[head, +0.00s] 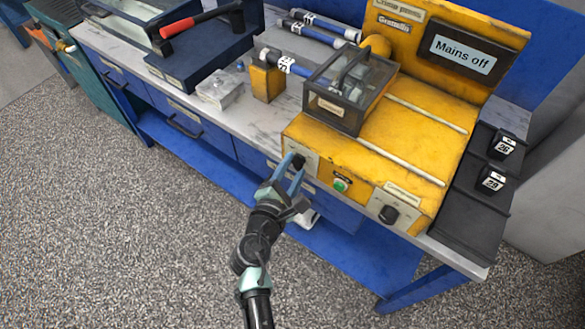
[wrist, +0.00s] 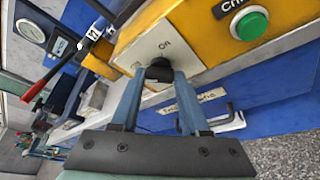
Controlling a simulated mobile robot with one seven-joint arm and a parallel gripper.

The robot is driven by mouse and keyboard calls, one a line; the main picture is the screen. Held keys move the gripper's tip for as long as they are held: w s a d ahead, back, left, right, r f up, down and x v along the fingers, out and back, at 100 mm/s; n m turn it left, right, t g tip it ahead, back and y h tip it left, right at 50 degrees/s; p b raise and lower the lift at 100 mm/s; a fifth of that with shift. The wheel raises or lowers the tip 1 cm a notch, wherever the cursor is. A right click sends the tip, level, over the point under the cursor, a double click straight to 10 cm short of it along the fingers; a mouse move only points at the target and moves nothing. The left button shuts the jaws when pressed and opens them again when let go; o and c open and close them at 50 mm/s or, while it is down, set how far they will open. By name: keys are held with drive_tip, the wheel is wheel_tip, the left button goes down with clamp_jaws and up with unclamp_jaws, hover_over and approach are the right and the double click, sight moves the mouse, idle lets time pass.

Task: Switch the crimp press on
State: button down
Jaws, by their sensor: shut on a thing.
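The yellow crimp press (head: 410,140) stands on the bench, and its display (head: 461,54) reads "Mains off". A black rotary knob (head: 298,160) sits on a pale plate at the left of its front face. In the wrist view the knob (wrist: 159,70) shows below the word "On" on that plate. My gripper (head: 294,163) has its two blue fingers around this knob and is shut on it. The fingers (wrist: 158,85) hide the knob's sides. The knob's exact setting cannot be read.
A green button (head: 341,185) and a second black knob (head: 389,214) are on the same front face. A clear guard box (head: 349,90) covers part of the press top. Black holders (head: 492,181) stand at the right. Open floor (head: 130,240) lies before the bench.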

drive_tip(key=shift+f+b, duration=0.2)
drive_tip(key=shift+b, duration=0.1)
drive_tip(key=m+b, duration=0.1)
drive_tip(key=b, duration=0.2)
drive_tip(key=f+m+t+b, duration=0.1)
drive_tip(key=m+b, duration=0.1)
drive_tip(key=b, duration=0.1)
drive_tip(key=shift+d+t+y+b, duration=0.1)
drive_tip(key=shift+t+y+b, duration=0.2)
drive_tip(key=shift+b, duration=0.05)
drive_tip(key=m+t+b, duration=0.1)
drive_tip(key=m+b, duration=0.3)
drive_tip(key=b, duration=0.5)
drive_tip(key=m+t+h+b, duration=0.1)
drive_tip(key=m+b, duration=0.3)
drive_tip(key=b, duration=0.5)
drive_tip(key=m+t+h+b, duration=0.1)
drive_tip(key=m+b, duration=0.3)
drive_tip(key=b, duration=0.5)
drive_tip(key=shift+f+m+t, duration=0.25)
drive_tip(key=shift+m+t, duration=0.05)
drive_tip(key=shift+t, duration=0.2)
drive_tip(key=shift+r+m+h+b, duration=0.15)
drive_tip(key=shift+m+h+b, duration=0.15)
drive_tip(key=shift+m+b, duration=0.45)
drive_tip(key=shift+r+b, duration=0.15)
drive_tip(key=shift+b, duration=0.2)
drive_tip(key=shift+c, duration=2)
unclamp_jaws()
